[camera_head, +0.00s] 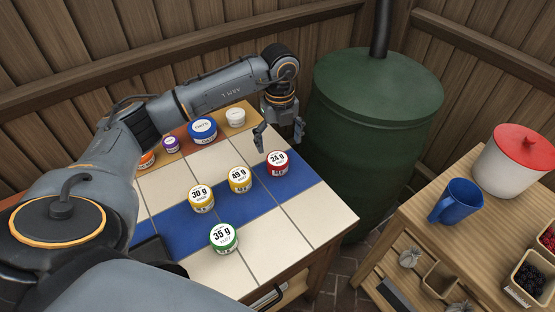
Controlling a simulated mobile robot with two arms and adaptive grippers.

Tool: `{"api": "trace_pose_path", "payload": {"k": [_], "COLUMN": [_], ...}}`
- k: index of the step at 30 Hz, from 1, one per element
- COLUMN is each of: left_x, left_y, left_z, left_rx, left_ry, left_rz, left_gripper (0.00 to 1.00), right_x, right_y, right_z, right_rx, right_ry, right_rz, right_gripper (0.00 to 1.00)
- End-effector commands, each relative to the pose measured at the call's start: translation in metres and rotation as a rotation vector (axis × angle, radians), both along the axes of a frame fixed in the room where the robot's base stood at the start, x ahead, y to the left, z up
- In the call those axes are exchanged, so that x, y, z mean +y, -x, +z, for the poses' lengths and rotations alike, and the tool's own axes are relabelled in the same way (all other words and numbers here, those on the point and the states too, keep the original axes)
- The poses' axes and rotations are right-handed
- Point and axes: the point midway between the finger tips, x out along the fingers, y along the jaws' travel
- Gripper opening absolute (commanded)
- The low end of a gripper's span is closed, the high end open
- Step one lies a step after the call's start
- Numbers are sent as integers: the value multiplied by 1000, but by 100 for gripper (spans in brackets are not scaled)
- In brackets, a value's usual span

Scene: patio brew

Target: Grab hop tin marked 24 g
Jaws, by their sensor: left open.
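The hop tin marked 24 g (277,163) is a small red tin with a white lid label. It stands upright on the blue strip near the right edge of the tiled table (318,214). My left gripper (278,146) points down just behind and above this tin, with its fingers apart and nothing between them. Yellow tins marked 49 g (239,180) and 30 g (201,198) stand to its left. A green tin marked 35 g (223,238) stands closer to the front. My right gripper is not seen.
Orange (147,160), purple (171,144), blue (202,130) and white (236,117) containers stand at the table's back. A green barrel (375,130) is close to the right. A wooden side table (430,245) holds a blue mug (456,201) and red-lidded pot (510,170).

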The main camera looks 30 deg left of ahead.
Motion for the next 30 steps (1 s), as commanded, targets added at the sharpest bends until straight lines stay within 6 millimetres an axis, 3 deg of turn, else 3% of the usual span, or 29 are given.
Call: {"api": "trace_pose_path", "payload": {"k": [3,13,21,29,30], "left_x": [0,3,4,4,4], "left_y": [0,2,1,1,1], "left_z": [-20,-49,-83,-86,-86], "left_rx": [2,4,1,0,0], "left_ry": [0,-2,1,0,0], "left_rz": [-1,1,-1,-1,-1], "left_gripper": [85,85,85,85,77], "right_x": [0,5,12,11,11], "right_y": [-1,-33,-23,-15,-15], "right_z": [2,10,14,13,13], "right_rx": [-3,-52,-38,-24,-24], "right_ry": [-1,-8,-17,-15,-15], "right_rz": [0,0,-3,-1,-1], "right_gripper": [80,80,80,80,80]}}
